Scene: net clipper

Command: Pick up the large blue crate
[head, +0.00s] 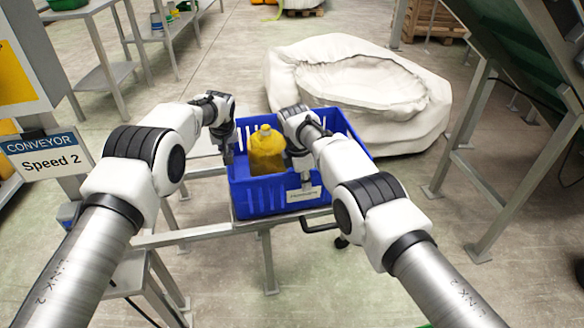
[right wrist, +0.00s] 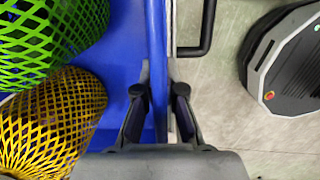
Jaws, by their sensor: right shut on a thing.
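The large blue crate (head: 262,200) sits on a grey metal stand in the middle of the head view. A yellow container (head: 266,150) stands in it. In the right wrist view the crate's wall (right wrist: 157,30) runs between the fingers of my right gripper (right wrist: 166,95), which is shut on it. In the head view my right gripper (head: 305,180) is at the crate's front wall, near a white label. My left gripper (head: 227,152) is at the crate's left wall; its fingers are too small and partly hidden to show whether they grip.
Green (right wrist: 50,30) and yellow (right wrist: 50,120) netted things lie inside the crate. A large white sack (head: 355,85) stands behind the crate. A green conveyor frame (head: 490,70) is at right, a grey table (head: 105,70) at left. A dark rounded device (right wrist: 285,65) is on the floor.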

